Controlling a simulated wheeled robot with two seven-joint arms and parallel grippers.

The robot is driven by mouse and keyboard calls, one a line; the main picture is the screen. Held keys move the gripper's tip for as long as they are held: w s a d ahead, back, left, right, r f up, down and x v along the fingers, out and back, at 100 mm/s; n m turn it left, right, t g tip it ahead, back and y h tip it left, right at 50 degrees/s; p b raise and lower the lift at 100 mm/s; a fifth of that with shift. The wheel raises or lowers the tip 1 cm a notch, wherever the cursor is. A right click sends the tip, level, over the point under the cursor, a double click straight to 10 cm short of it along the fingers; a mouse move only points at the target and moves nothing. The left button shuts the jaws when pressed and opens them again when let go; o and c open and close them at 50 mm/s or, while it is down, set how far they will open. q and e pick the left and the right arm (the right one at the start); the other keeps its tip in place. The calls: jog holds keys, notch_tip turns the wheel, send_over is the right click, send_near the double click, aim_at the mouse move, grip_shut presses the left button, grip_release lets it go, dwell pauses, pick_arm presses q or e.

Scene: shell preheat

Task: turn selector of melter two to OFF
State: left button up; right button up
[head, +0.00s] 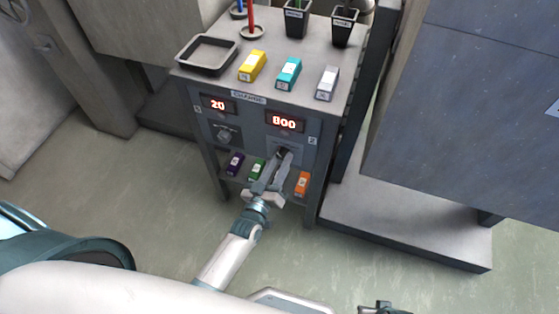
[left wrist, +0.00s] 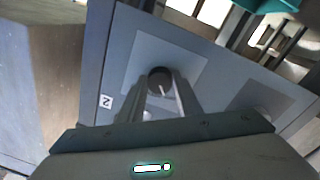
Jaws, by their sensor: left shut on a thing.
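The selector of melter two is a dark round knob (left wrist: 160,77) with a pale pointer line, on a lighter plate beside a label "2" (left wrist: 105,101). In the head view my left gripper (head: 284,157) reaches the panel below the right display (head: 285,121), which reads 800, and covers most of this knob. The gripper is shut on the knob, with one finger on each side in the left wrist view (left wrist: 161,92). Which marking the pointer faces cannot be read. Part of my right gripper (head: 385,308) shows at the bottom edge; its jaws are unclear.
The other selector (head: 225,134) sits left, under a display (head: 217,104) reading 20. A tray (head: 178,58) and yellow (head: 252,66), teal (head: 288,73) and grey (head: 327,83) blocks are on top. Purple (head: 235,163), green (head: 257,170) and orange (head: 302,183) blocks are on the shelf below.

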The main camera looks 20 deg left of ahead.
pick_arm(q)
jog(key=shift+n, duration=0.5)
pick_arm(e)
jog(key=shift+f, duration=0.1)
pick_arm(q)
jog(key=o, duration=1)
jog(key=shift+o, duration=0.2)
pick_arm(e)
jog(key=shift+s, duration=0.1)
pick_arm(q)
jog(key=shift+s, duration=0.15)
jog(key=shift+s+f, duration=0.1)
jog(key=shift+s, duration=0.55)
jog(key=s+a, duration=0.1)
jog(key=s, duration=1.4)
jog(key=shift+s+a+f+b, duration=0.15)
jog(key=shift+s+f+b, duration=0.15)
jog(key=shift+s+b, duration=0.05)
pick_arm(e)
jog(key=shift+v, duration=1.15)
jog(key=shift+w, duration=0.6)
